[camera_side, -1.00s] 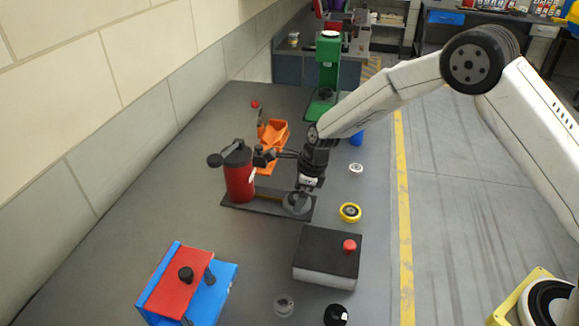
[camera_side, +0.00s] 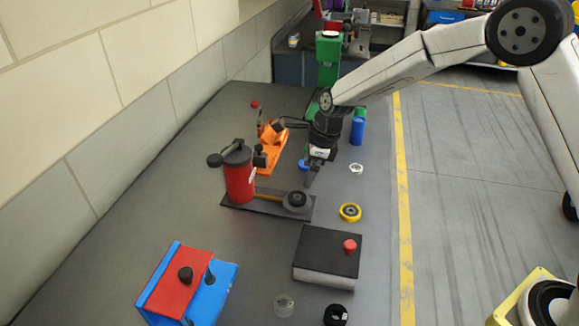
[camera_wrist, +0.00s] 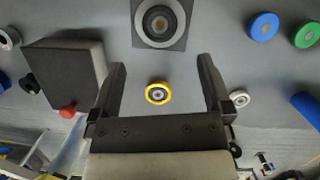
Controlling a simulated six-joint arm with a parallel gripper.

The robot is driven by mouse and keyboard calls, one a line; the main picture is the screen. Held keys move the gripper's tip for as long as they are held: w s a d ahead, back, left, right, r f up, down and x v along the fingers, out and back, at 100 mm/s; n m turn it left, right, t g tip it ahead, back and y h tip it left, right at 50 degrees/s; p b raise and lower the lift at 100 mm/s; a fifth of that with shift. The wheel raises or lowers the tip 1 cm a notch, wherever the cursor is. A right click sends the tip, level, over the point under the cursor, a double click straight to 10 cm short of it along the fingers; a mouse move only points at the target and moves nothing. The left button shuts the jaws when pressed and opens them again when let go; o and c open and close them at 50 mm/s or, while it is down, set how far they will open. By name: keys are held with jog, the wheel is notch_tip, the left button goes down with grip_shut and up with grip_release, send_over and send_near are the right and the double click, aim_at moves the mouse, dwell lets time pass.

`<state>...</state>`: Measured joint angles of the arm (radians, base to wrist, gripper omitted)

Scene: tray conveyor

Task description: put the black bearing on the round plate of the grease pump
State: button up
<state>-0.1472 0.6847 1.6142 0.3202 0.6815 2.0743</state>
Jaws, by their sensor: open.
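The grease pump has a red cylinder (camera_side: 239,180) on a dark base board. A round grey plate (camera_side: 285,204) is at the board's right end. The black bearing (camera_side: 297,198) lies flat on this plate. In the wrist view the black bearing (camera_wrist: 159,22) sits about in the middle of the grey plate (camera_wrist: 141,22), at the top edge of the picture. My gripper (camera_side: 309,178) is behind and above the plate, clear of the bearing. In the wrist view my gripper (camera_wrist: 162,64) has its fingers wide apart with nothing between them.
A yellow-rimmed bearing (camera_side: 350,212) and a white ring (camera_side: 356,168) lie right of the plate. A dark-topped box with a red button (camera_side: 349,246) stands in front. An orange fixture (camera_side: 272,157), a blue ring (camera_side: 304,165) and a blue cylinder (camera_side: 357,130) are behind.

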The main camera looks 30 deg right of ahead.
jog(key=shift+v, duration=2.05)
jog(key=s+d+n+h, duration=0.1)
jog(key=s+d+n, duration=0.4)
jog(key=s+n, duration=0.6)
jog(key=s+d+f+n+h, duration=0.1)
jog(key=s+d+n, duration=0.4)
jog(key=s+n, duration=0.7)
jog(key=shift+f+n+t+h, duration=0.3)
jog(key=shift+n+t, duration=0.1)
jog(key=shift+n, duration=0.5)
